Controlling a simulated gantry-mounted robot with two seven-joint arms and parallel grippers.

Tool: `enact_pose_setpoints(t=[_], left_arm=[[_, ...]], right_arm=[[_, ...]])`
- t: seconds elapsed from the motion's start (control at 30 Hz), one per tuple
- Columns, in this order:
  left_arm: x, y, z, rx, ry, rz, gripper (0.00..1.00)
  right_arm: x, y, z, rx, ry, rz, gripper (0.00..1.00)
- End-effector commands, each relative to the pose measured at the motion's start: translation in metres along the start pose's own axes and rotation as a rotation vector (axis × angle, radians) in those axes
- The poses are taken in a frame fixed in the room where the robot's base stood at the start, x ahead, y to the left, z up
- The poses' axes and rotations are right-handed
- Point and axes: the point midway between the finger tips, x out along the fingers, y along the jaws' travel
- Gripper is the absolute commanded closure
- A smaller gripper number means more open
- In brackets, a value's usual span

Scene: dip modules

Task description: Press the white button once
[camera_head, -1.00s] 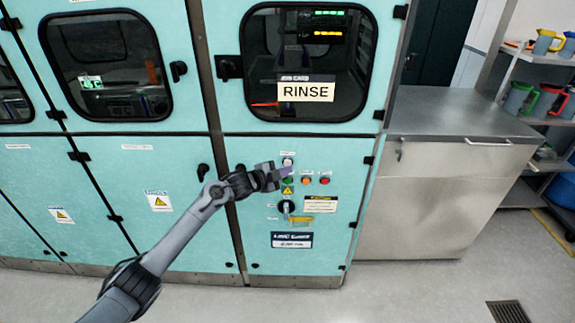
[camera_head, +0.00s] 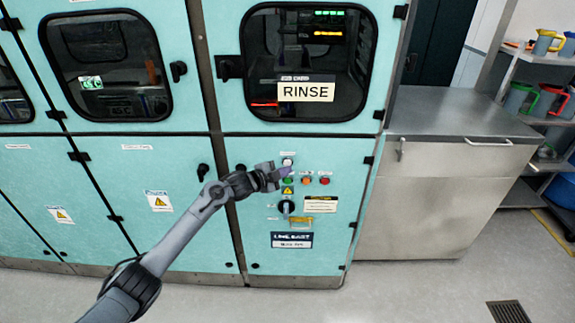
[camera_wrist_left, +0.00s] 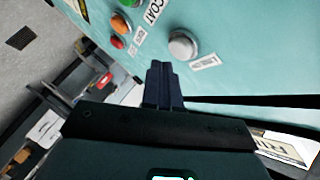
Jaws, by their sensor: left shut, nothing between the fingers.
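The white button (camera_head: 288,162) sits at the top of the control group on the teal cabinet's lower right door. In the left wrist view the white button (camera_wrist_left: 183,45) is round, with a grey rim, and is fully visible just beyond my fingertips. My left gripper (camera_head: 283,172) is in front of the panel, just below the white button. In the left wrist view my left gripper (camera_wrist_left: 163,70) has its dark fingers together, pointing toward the panel slightly left of the button. A gap seems to remain between fingertips and button. My right gripper is not in view.
Below the white button are a green button (camera_head: 288,181), an orange button (camera_head: 305,181) and a red button (camera_head: 325,181). A black rotary knob (camera_head: 286,206) is lower. A metal counter (camera_head: 455,125) stands to the right. The floor in front is clear.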

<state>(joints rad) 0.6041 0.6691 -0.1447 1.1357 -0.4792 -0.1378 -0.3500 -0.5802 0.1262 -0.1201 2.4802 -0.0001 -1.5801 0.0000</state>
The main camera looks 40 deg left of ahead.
Motion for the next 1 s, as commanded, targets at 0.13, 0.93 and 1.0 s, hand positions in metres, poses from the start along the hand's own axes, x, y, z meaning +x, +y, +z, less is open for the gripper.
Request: enact_pose_setpoints(t=[0.13,0.93,1.0], left_arm=[[0.0000,0.0000,0.0000,0.000,0.000,0.000,1.00],[0.0059,-0.0045,0.0043,0.000,0.000,0.000,1.00],[0.0059,-0.0045,0.0043,0.000,0.000,0.000,1.00]], right_arm=[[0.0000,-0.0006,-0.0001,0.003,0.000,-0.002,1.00],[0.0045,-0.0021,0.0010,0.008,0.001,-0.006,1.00],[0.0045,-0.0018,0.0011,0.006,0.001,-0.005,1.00]])
